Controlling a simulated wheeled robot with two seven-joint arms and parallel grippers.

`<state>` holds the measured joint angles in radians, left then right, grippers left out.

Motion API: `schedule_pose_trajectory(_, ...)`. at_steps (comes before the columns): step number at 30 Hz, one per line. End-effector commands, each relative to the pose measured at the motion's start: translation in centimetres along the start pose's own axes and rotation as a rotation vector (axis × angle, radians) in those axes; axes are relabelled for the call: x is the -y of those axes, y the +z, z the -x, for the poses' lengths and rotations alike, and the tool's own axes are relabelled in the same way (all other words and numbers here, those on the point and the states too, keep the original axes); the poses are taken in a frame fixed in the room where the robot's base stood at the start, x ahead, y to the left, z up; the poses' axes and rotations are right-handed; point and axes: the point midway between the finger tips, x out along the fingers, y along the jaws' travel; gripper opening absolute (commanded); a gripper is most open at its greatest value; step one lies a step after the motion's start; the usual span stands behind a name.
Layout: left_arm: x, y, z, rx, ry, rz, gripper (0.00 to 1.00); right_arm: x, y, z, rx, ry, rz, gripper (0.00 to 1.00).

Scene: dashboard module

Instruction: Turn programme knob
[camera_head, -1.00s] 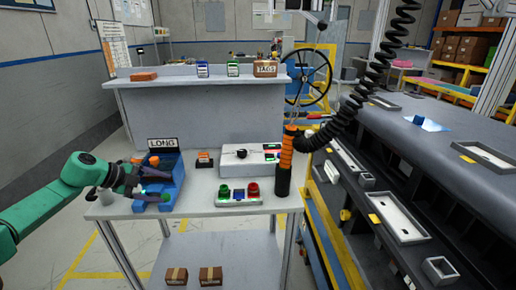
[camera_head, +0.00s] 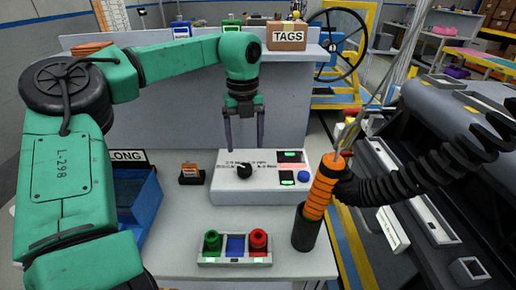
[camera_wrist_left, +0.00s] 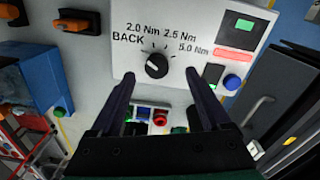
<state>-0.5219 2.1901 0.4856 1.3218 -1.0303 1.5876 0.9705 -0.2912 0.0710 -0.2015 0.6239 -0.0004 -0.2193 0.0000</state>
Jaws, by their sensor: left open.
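The black programme knob (camera_head: 244,171) sits on the top of a white control box (camera_head: 262,196) on the bench. In the left wrist view the knob (camera_wrist_left: 157,65) has a white pointer mark, with labels BACK, 2.0 Nm, 2.5 Nm and 5.0 Nm around it. My left gripper (camera_head: 244,147) hangs above and behind the knob, fingers pointing down, open and empty. In the wrist view its two fingers (camera_wrist_left: 158,80) stand either side of the knob's line, apart from it. My right gripper is not in view.
A tray with green and red buttons (camera_head: 236,258) stands in front of the box. An orange-handled tool (camera_head: 321,187) stands in a black holder at right, with a coiled hose. A blue LONG bin (camera_head: 138,205) and small orange item (camera_head: 191,173) are at left.

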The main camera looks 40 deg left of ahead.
Motion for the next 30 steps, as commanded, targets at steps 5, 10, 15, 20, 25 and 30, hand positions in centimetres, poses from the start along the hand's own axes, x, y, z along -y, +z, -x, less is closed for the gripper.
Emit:
schedule_pose_trajectory(5,0.0,-0.1,-2.1,-0.003,0.004,-0.001,0.81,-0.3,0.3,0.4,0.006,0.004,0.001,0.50)
schedule_pose_trajectory(10,0.0,-0.1,-5.6,-0.003,0.003,0.000,0.81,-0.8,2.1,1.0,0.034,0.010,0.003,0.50)
schedule_pose_trajectory(15,0.0,0.0,-7.3,0.000,0.000,0.000,0.81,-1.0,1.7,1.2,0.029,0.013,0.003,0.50)
schedule_pose_trajectory(20,0.0,0.0,-7.4,0.001,-0.001,0.000,0.81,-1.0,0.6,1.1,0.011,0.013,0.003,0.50)
schedule_pose_trajectory(25,0.0,0.0,-7.4,0.001,-0.001,0.001,0.35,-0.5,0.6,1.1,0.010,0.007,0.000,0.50)
schedule_pose_trajectory(30,0.0,0.0,-7.4,0.001,-0.001,0.001,0.00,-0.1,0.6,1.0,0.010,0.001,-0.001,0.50)
